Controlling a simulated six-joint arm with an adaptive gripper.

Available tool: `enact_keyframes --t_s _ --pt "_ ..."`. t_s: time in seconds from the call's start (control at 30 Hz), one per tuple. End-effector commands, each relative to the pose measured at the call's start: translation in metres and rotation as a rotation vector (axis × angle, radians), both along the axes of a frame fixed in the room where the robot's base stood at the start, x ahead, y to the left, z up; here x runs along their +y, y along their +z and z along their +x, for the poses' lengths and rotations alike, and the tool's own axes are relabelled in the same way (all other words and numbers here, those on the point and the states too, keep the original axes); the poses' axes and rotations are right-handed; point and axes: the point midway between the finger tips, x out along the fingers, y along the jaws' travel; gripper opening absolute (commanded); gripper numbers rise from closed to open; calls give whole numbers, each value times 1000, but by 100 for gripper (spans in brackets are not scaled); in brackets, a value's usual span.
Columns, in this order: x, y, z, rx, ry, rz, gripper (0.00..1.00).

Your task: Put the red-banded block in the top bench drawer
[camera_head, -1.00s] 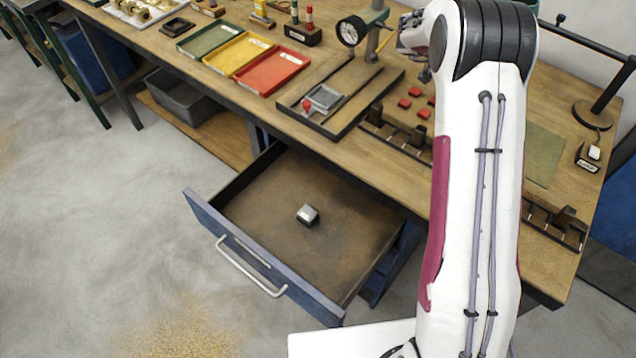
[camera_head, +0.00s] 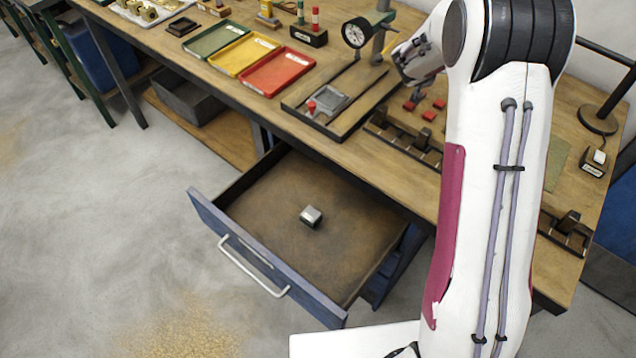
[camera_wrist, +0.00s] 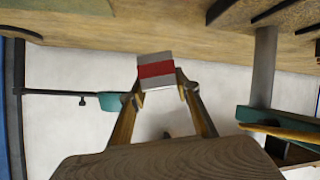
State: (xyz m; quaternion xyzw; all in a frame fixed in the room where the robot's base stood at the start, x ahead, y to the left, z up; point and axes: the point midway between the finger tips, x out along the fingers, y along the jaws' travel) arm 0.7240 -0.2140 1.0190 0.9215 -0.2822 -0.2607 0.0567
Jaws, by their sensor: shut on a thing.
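The red-banded block (camera_wrist: 156,70) is grey with a red stripe around its middle. It sits between the fingertips of my gripper (camera_wrist: 161,90) in the wrist view, slightly tilted. My gripper is shut on it, and it looks clear of any surface. In the head view, the block cannot be made out and my upper arm covers part of the bench. The top bench drawer (camera_head: 270,240) is pulled open, with a blue front and a pale handle. A small silver-grey block (camera_head: 311,216) lies on its brown floor.
The bench top (camera_head: 345,150) holds green, yellow and red trays (camera_head: 278,73), a dial gauge stand (camera_head: 357,32), a dark-edged board with a grey vise and several red pieces. The drawer floor around the silver-grey block is free. A grey bin (camera_head: 185,97) stands on the lower shelf.

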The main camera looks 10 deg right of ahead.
Motion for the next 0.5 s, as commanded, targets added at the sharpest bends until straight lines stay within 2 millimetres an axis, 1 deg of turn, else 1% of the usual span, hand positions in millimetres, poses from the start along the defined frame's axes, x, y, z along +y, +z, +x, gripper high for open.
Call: enact_keyframes --t_s 0.03,0.5 --pt "6 3 -1 -5 20 -2 0" --pt "60 -2 -18 -4 194 -3 0"
